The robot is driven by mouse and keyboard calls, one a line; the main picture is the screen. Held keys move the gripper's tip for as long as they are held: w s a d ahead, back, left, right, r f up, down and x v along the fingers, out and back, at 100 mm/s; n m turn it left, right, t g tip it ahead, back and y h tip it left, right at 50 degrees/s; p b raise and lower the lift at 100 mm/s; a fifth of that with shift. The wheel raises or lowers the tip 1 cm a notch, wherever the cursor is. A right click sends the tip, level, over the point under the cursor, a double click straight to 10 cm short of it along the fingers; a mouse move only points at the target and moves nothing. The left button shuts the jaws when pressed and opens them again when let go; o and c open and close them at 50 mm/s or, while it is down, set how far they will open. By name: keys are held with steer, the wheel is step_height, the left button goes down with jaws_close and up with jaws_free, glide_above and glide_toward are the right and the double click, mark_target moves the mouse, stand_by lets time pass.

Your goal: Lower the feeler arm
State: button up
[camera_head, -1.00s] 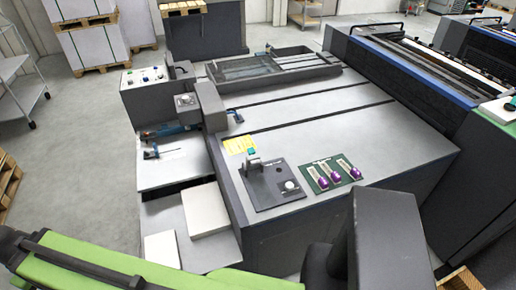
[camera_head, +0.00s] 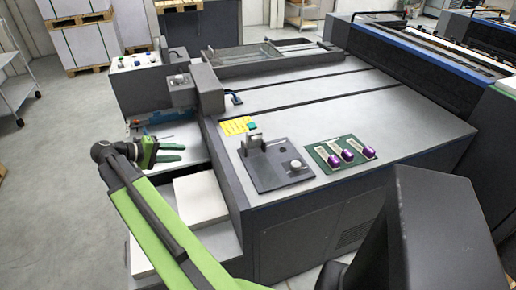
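The grey press feeder unit (camera_head: 345,112) fills the middle. On the lower left side shelf, blue parts (camera_head: 162,117) show behind my arm. I cannot tell for sure which part is the feeler arm; small parts on the side shelf are partly hidden by my gripper. My gripper (camera_head: 184,153) is over that shelf, pointing right, its green fingers apart with nothing seen between them.
A green board with purple-capped pieces (camera_head: 346,154) lies right of the dark plate. A yellow label (camera_head: 235,126) is beside the post. White blocks (camera_head: 200,197) stand on the shelf near my arm. A control box with buttons (camera_head: 138,62) rises behind.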

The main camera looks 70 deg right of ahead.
mark_target(255, 125)
steer(key=s+d+r+m+g+b, duration=0.1)
steer(key=s+d+m+g+b, duration=0.1)
steer(key=s+d, duration=0.9)
steer(key=s+d+r+m+g+h+b, duration=0.1)
steer(key=s+d+g, duration=0.3)
steer(key=s+d, duration=0.7)
steer(key=shift+s+r+m+b, duration=0.5)
steer(key=shift+s+m+b, duration=0.1)
steer(key=shift+s+b, duration=0.25)
steer(key=shift+d, duration=0.1)
jaws_close()
